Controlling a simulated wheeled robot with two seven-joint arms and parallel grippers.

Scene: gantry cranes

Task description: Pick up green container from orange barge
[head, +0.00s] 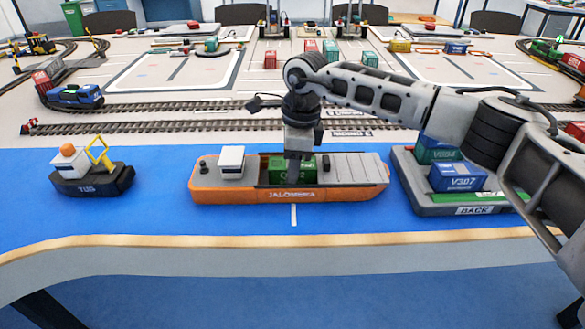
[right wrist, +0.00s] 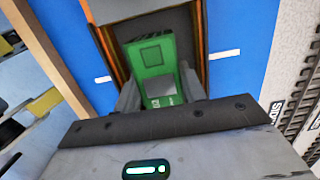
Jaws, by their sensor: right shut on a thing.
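The orange barge (head: 340,194), marked JALOMINSA or similar, sits on the blue surface in the middle of the head view. Its hold also shows in the right wrist view (right wrist: 187,25). The green container (head: 278,168) is in the barge's hold, partly hidden behind my right gripper. My right gripper (head: 294,178) points straight down over the barge. In the right wrist view its two fingers are on either side of the green container (right wrist: 152,62), shut on it. I cannot tell whether the container is clear of the hold floor. My left gripper is not in view.
A tug (head: 92,180) stands to the left on the blue surface. Railway tracks (head: 170,126) run behind the barge. The table's front edge is close in front.

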